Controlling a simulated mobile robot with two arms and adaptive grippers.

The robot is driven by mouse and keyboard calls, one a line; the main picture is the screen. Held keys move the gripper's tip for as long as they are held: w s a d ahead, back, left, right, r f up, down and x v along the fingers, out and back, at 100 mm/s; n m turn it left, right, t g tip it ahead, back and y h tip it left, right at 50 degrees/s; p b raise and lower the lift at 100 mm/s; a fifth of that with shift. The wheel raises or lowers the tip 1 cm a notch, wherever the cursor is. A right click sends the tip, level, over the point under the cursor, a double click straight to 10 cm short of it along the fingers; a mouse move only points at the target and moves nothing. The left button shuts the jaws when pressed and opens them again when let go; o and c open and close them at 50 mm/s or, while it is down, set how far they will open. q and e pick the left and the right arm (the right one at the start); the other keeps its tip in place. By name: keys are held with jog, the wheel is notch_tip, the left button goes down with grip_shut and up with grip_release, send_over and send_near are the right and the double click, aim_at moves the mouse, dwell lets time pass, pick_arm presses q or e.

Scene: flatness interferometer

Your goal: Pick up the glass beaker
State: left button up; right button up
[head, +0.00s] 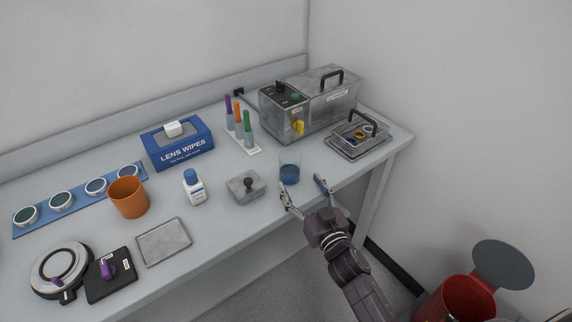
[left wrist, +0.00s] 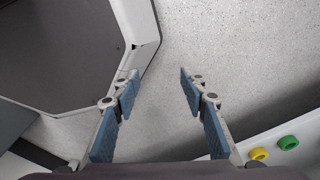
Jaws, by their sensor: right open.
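The glass beaker (head: 289,170) is clear, with blue in its lower part. It stands upright on the grey bench near the front edge, in the head view. My right gripper (head: 303,187) is open and empty, just in front of the beaker and a little to its right. Its fingers point toward the beaker, and the beaker is not between them. My left gripper (left wrist: 159,85) shows only in the left wrist view, open and empty above a speckled floor.
A red bin (head: 462,300) stands on the floor at right.

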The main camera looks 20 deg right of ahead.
aim_at(294, 176)
jog(key=shift+w, duration=0.6)
jog(key=shift+w+a+r, duration=0.1)
jog(key=shift+w, duration=0.2)
jog(key=w, duration=0.2)
jog(key=w+a, duration=0.1)
jog(key=w, duration=0.1)
jog(key=shift+p, duration=0.35)
jog(key=shift+w, duration=0.6)
jog(key=shift+s, duration=0.1)
jog(key=c, duration=1.4)
pick_arm(q)
jog(key=shift+s+a+r, duration=0.1)
jog(key=shift+s+r, duration=0.25)
jog(key=shift+s, duration=0.5)
